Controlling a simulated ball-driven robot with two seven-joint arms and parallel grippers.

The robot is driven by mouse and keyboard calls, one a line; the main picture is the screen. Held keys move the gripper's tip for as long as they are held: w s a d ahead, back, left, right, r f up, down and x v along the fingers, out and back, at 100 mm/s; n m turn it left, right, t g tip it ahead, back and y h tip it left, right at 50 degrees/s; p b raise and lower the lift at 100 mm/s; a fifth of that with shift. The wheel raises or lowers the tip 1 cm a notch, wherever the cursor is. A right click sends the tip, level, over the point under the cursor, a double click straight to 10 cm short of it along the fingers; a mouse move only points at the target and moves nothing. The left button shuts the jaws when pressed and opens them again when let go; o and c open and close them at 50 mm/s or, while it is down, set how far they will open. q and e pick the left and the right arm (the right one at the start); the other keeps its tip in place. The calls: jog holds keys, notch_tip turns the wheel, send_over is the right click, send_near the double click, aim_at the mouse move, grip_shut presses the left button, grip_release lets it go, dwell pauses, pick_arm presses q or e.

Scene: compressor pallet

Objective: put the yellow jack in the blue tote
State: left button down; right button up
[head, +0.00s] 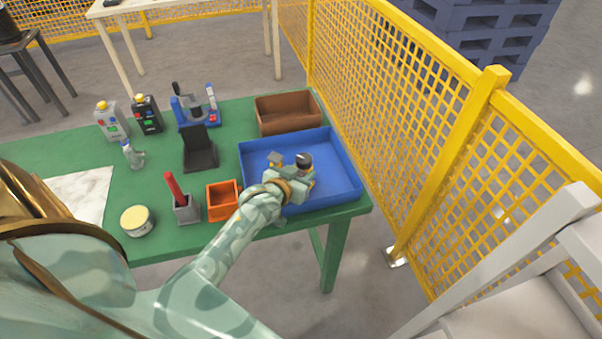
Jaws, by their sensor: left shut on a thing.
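The blue tote (345,160) is an open, shallow tray at the right end of the green table. My left gripper (290,166) is over the inside of the tote, reaching in across its near left edge. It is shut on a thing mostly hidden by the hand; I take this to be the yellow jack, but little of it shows. A dark rounded part and a small tan part show at the fingers. I cannot tell whether the held thing touches the tote floor. My right gripper is not in view.
A brown bin (288,113) stands behind the tote, and an orange bin (222,202) is at its left. A grey holder with a red handle (175,188) and a round tin (137,221) stand farther left. A yellow mesh fence (420,100) runs along the right.

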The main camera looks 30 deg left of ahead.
pick_arm(q)
jog(key=c, duration=0.9)
grip_release()
jog(key=shift+f, duration=0.1)
jog(key=shift+s+r, duration=0.2)
jog(key=p+v, duration=0.3)
jog(key=v, duration=0.8)
jog(key=shift+s+r+p, duration=0.1)
jog(key=shift+s+p, duration=0.2)
jog(key=shift+s, duration=0.05)
